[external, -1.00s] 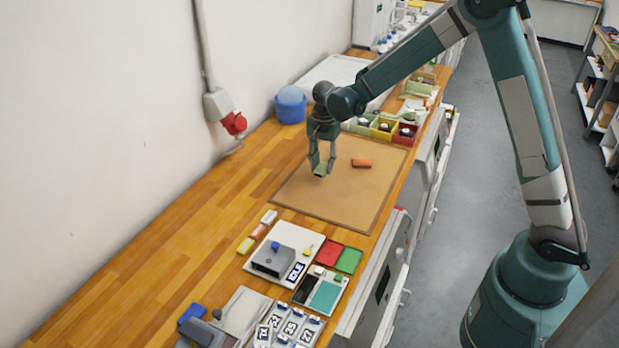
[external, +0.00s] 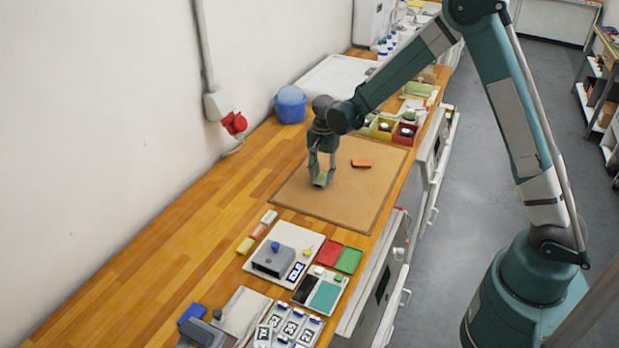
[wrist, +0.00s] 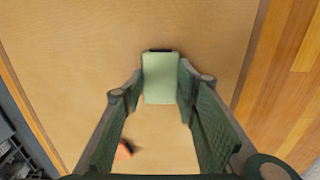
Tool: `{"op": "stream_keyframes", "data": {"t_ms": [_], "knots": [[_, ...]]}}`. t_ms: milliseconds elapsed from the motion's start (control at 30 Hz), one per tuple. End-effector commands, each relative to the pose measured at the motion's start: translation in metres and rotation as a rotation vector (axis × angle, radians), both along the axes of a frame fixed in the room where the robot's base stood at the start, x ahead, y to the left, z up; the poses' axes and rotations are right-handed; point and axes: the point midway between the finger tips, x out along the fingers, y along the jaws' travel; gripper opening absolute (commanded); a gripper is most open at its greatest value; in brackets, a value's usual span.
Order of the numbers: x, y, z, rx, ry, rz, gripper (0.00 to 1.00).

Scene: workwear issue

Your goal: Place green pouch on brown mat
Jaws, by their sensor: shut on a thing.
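The green pouch (wrist: 160,80) is pale green with a dark strip at its far end. My gripper (wrist: 160,92) is shut on it, one finger on each side. In the external view the pouch (external: 320,181) shows small between the fingertips of my gripper (external: 321,176), low over the brown mat (external: 335,205). I cannot tell whether the pouch touches the mat. In the wrist view the mat (wrist: 100,40) fills most of the background beneath the pouch.
An orange-red block (external: 361,163) lies on the mat to the right of my gripper. Small coloured bins (external: 383,128) stand behind the mat, and a blue container (external: 290,104) stands near the wall. A white board with a grey device (external: 272,258) lies in front. The mat's front part is clear.

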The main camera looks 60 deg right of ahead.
Motion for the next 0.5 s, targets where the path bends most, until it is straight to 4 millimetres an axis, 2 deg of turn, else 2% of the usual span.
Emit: {"op": "stream_keyframes", "data": {"t_ms": [500], "knots": [[-0.0001, 0.0, -0.0078, 0.0, 0.0, 0.0, 0.18]]}}
